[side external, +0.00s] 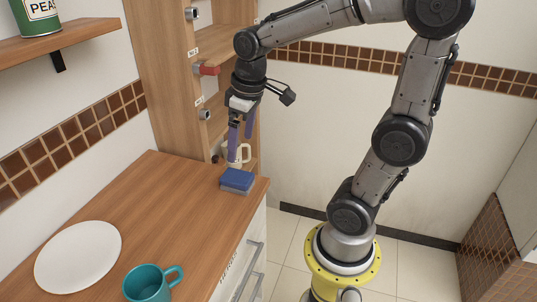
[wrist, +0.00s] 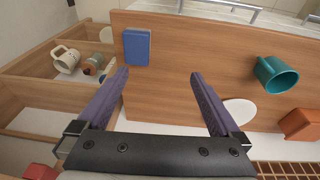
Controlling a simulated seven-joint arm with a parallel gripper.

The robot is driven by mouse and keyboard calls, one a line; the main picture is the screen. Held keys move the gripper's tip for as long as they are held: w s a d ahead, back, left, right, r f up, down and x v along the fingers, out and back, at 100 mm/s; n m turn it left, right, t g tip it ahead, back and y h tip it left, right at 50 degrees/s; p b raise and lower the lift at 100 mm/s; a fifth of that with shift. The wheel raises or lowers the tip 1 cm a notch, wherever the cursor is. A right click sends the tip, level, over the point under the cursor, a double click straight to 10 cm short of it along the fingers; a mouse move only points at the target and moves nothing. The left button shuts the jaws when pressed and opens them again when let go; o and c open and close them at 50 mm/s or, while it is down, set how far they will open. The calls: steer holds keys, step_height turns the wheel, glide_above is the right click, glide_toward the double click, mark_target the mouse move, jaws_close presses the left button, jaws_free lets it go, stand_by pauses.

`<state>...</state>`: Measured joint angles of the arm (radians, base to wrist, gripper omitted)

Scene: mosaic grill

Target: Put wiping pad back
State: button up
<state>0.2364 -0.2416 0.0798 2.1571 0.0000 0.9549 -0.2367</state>
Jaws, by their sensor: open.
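The wiping pad (side external: 237,179), blue on top with a greyish layer below, lies flat on the wooden counter (side external: 170,205) near its far right corner. In the wrist view the pad (wrist: 137,47) shows as a blue rectangle beyond the left fingertip, near the counter's edge. My gripper (side external: 241,146) points down with its two purple fingers spread, above and just behind the pad in the side view. In the wrist view my gripper (wrist: 159,74) has nothing between its fingers, and the pad appears apart from them.
A tall wooden shelf unit (side external: 160,75) stands behind the gripper, its compartments holding a cream mug (wrist: 66,58) and a brown-and-grey item (wrist: 93,61). A teal mug (side external: 147,285) and white plate (side external: 78,257) stand on the counter. Its middle is clear.

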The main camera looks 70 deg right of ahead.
steer(key=s+a+r+t, duration=0.1)
steer(key=s+a+t, duration=0.2)
steer(key=s+a, duration=0.3)
steer(key=s, duration=0.4)
steer(key=shift+a+r+y, duration=0.2)
steer(key=shift+r+y, duration=0.05)
steer(key=shift+y, duration=0.05)
